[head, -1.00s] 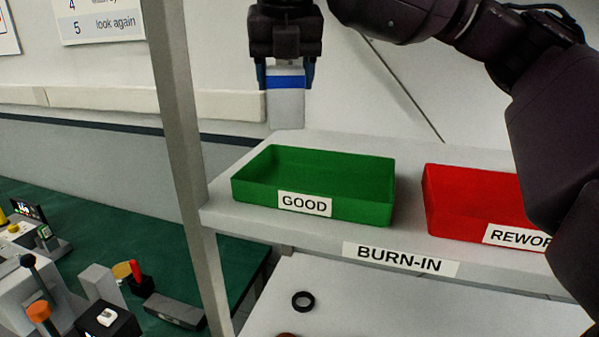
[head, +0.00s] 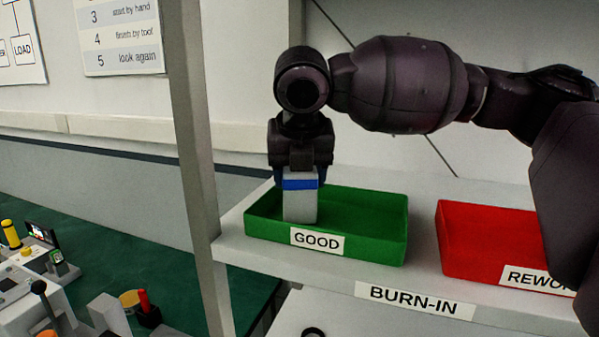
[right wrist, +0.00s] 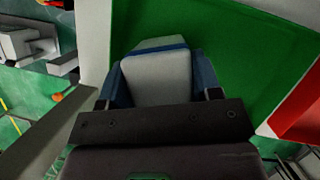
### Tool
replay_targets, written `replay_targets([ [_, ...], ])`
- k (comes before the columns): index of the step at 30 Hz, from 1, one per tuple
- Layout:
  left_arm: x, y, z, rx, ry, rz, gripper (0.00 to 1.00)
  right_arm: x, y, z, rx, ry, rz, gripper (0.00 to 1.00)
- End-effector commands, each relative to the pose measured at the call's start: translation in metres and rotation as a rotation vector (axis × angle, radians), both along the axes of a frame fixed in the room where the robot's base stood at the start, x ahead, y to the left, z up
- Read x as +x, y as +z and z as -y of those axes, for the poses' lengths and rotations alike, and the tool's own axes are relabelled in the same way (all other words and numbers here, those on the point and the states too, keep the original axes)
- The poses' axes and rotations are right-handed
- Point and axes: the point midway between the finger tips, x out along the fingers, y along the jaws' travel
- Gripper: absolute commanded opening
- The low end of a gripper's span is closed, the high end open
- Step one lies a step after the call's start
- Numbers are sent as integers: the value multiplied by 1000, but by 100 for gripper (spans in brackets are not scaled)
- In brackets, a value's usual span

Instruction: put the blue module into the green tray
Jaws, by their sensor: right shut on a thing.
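The blue module (head: 300,200) is a pale grey block with a blue band near its top. My right gripper (head: 300,178) points down and is shut on its upper end. The module hangs upright within the left part of the green tray (head: 375,238), labelled GOOD. Its lower end is inside the tray outline; I cannot tell whether it touches the floor. In the right wrist view the module (right wrist: 155,80) sits between the fingers, with the green tray floor (right wrist: 225,50) beyond it. My left gripper is not in view.
The red tray (head: 465,238), labelled REWORK, stands to the right on the same BURN-IN shelf (head: 258,250). A grey shelf post (head: 193,150) rises just left of the green tray. A green bench (head: 150,250) with several devices lies at lower left.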

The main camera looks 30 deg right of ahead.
Motion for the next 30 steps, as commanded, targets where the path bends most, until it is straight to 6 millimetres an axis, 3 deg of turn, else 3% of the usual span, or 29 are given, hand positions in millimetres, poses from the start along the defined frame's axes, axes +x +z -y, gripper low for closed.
replay_targets([
  [8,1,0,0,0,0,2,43,0,-2,0,0,0,1,23],
  [9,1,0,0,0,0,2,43,0,-3,0,0,0,1,60],
  [14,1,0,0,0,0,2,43,0,-2,0,0,0,1,84],
  [24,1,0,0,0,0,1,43,0,0,0,0,-1,1,84],
  [30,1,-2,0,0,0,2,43,-7,23,-4,1,0,4,84],
])
